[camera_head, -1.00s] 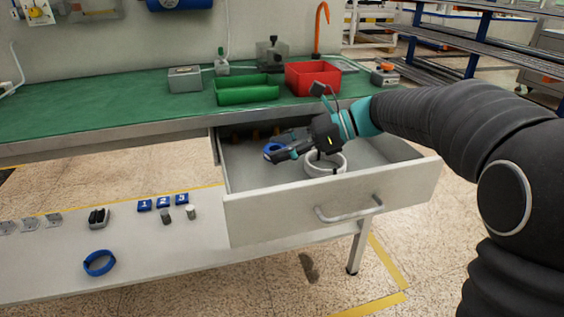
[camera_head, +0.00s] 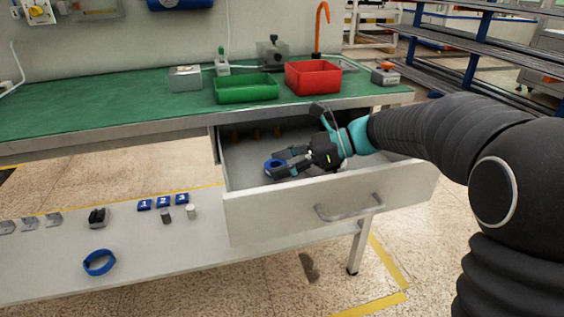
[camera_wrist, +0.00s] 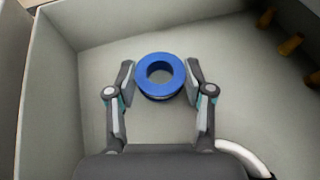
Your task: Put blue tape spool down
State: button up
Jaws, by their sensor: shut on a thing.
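The blue tape spool (camera_head: 271,164) is a short ring, held in the open drawer (camera_head: 290,219) under the bench. My gripper (camera_head: 284,163) is shut on it and reaches into the drawer from the right. In the wrist view the spool (camera_wrist: 142,82) sits between the two fingertips (camera_wrist: 160,85), its hole facing the camera, over the grey drawer floor (camera_wrist: 90,122). I cannot tell whether its underside touches the floor.
Green (camera_head: 246,89) and red (camera_head: 313,76) bins stand on the bench above. A blue ring (camera_head: 99,262) lies on the lower shelf. The drawer floor around the spool is clear.

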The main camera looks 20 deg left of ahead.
jog(key=o, duration=0.9)
jog(key=shift+f, duration=0.65)
jog(key=shift+r, duration=0.25)
jog(key=v, duration=0.8)
jog(key=r+v, duration=0.1)
jog(key=v, duration=0.3)
jog(key=shift+w+r+p, duration=0.1)
jog(key=shift+r+p, duration=0.1)
jog(key=shift+p, duration=0.1)
